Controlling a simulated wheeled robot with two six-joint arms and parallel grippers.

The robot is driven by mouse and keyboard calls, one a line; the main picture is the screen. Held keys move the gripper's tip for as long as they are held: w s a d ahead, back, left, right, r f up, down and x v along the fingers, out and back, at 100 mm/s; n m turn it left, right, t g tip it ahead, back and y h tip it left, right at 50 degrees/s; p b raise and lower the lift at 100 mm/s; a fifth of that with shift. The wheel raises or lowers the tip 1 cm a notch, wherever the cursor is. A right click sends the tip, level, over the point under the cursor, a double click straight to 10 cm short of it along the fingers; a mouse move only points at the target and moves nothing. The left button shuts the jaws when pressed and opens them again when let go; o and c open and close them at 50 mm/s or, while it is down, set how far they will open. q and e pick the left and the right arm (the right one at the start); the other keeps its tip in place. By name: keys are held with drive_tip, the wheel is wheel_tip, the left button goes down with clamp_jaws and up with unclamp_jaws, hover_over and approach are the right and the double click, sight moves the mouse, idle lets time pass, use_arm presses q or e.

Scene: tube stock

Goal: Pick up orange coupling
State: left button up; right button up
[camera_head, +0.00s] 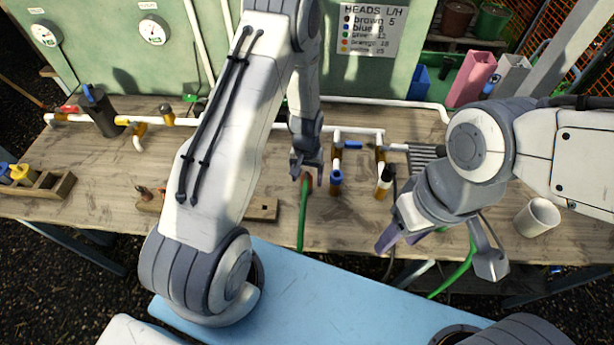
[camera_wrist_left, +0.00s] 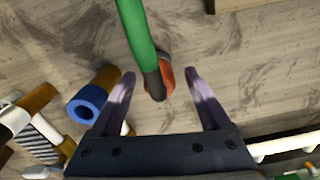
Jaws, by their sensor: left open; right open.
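The orange coupling (camera_wrist_left: 167,77) lies at the dark end of a green hose (camera_wrist_left: 138,35) in the left wrist view. I cannot tell whether it is joined to the hose or just behind it. It is between the two fingers of my left gripper (camera_wrist_left: 162,90), which is open, with a gap on both sides. In the head view, my left gripper (camera_head: 307,170) points down over the bench at the top of the green hose (camera_head: 302,215), largely covering the coupling. My right gripper (camera_head: 400,238) is open near the bench's front edge, apart from the coupling.
A blue-ended fitting (camera_head: 336,180) stands just right of the left gripper, with a black-and-white fitting (camera_head: 384,180) beyond it. White pipes (camera_head: 395,101) run along the back of the bench. A white cup (camera_head: 538,217) stands at the right. A wooden block (camera_head: 263,210) lies left of the hose.

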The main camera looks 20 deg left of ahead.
sight(309, 173)
use_arm(q)
drive_tip(key=shift+f, duration=0.4)
clamp_jaws()
drive_tip(key=shift+r, duration=0.1)
drive_tip(key=shift+r+b, duration=0.4)
drive_tip(key=shift+r, duration=0.15)
drive_tip(key=r+b, duration=0.1)
drive_tip(key=d+r, duration=0.1)
drive_tip(key=r, duration=0.1)
drive_tip(key=shift+s+b, duration=0.2)
drive_tip(key=shift+b, duration=0.15)
drive_tip(key=s+d+r+b, duration=0.3)
drive_tip(key=s+d+r, duration=0.3)
drive_tip(key=d, duration=0.3)
drive_tip(key=shift+r, duration=0.4)
